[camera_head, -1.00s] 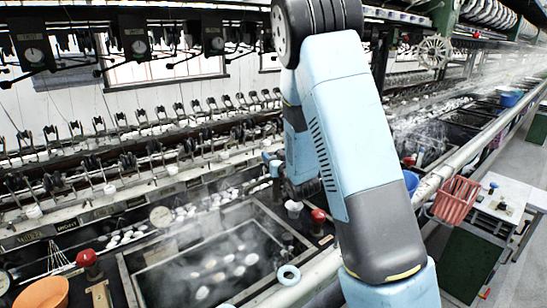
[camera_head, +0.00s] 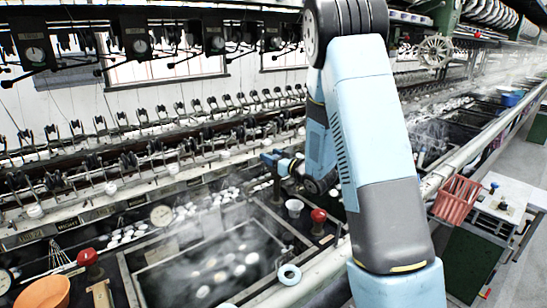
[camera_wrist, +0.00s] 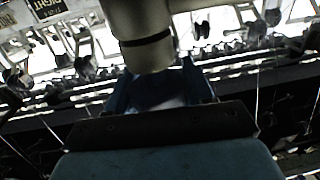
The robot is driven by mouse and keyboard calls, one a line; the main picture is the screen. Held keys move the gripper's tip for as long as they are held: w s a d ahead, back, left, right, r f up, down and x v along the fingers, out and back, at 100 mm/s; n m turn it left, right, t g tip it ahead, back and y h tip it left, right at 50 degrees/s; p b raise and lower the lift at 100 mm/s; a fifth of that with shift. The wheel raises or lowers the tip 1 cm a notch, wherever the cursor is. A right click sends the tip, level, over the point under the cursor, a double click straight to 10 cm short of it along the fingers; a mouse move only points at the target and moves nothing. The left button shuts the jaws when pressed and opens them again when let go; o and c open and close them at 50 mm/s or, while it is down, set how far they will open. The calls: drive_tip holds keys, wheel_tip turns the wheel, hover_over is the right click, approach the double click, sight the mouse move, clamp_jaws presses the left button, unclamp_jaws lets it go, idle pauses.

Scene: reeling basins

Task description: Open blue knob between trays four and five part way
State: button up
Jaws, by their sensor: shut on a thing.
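The blue knob (camera_head: 268,158) sits at the top of a dark upright pipe (camera_head: 277,187) at the back corner of the steaming basin. My gripper (camera_head: 280,163) reaches it from the right and is shut on it, my forearm slanting down to the right. In the wrist view my gripper (camera_wrist: 158,88) shows two dark blue fingers around a dark, poorly lit thing. A pale grey cylinder with a dark band stands just beyond the fingers. The knob's exact turn cannot be read.
Red knobs (camera_head: 318,215) (camera_head: 88,257) stand at the basin's sides. A white cup (camera_head: 294,207) is close by the pipe. A blue-white ring (camera_head: 289,274) lies on the front rim. An orange bowl (camera_head: 43,293) is at lower left, a red basket (camera_head: 456,199) at right.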

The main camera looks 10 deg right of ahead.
drive_tip(key=shift+s+a+n+g+y, duration=0.1)
drive_tip(key=shift+n+g+y, duration=0.9)
drive_tip(key=shift+y, duration=0.2)
drive_tip(key=shift+s+a+n+g+y, duration=0.1)
drive_tip(key=shift+n+g+y, duration=0.9)
drive_tip(key=shift+y, duration=0.2)
drive_tip(key=o, duration=1)
drive_tip(key=shift+c, duration=0.2)
drive_tip(key=shift+s, duration=0.1)
drive_tip(key=v, duration=1.3)
drive_tip(key=shift+d, duration=0.35)
drive_tip(key=shift+f, duration=0.1)
